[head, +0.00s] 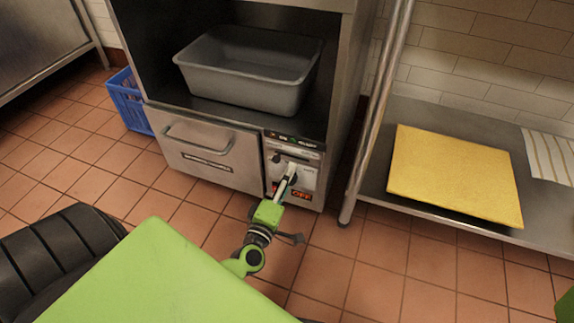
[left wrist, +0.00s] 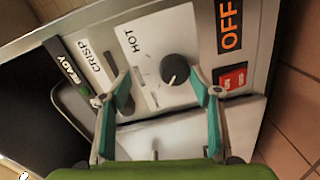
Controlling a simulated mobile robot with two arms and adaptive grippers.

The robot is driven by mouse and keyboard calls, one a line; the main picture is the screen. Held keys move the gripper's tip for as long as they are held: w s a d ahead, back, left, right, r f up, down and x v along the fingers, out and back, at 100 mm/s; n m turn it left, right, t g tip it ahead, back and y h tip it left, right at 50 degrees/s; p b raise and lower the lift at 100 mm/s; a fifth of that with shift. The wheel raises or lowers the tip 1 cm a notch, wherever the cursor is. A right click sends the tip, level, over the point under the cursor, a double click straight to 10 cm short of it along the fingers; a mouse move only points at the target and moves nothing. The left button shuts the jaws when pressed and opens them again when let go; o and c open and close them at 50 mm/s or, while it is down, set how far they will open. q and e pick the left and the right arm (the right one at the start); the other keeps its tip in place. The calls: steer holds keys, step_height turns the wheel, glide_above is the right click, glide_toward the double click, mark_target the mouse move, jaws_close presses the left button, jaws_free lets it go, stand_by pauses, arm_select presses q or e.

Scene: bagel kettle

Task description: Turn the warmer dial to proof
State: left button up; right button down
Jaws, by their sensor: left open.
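The warmer's control panel (head: 308,178) is at the lower right of the steel unit in the head view. In the left wrist view a round black dial (left wrist: 174,69) with a pale pointer mark sits beside the word HOT. A second dark knob (left wrist: 124,103) near CRISP is partly hidden behind one finger. I cannot read a proof label. My left gripper (left wrist: 166,88) is open in front of the panel, with the HOT dial between its fingers in the picture; contact cannot be told. In the head view the left gripper (head: 287,182) covers part of the panel. My right gripper is not in view.
A red switch (left wrist: 231,78) and an OFF label are beside the dial. A drawer (head: 205,155) is left of the panel, and a grey tub (head: 250,85) stands above.

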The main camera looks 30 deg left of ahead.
mark_target(292, 152)
arm_select(q)
steer(key=o, duration=0.6)
step_height(292, 152, up, 8)
steer(key=shift+w+a, duration=0.15)
steer(key=shift+r, duration=0.2)
steer(key=c, duration=0.6)
steer(key=shift+f, duration=0.2)
steer(key=shift+f, duration=0.1)
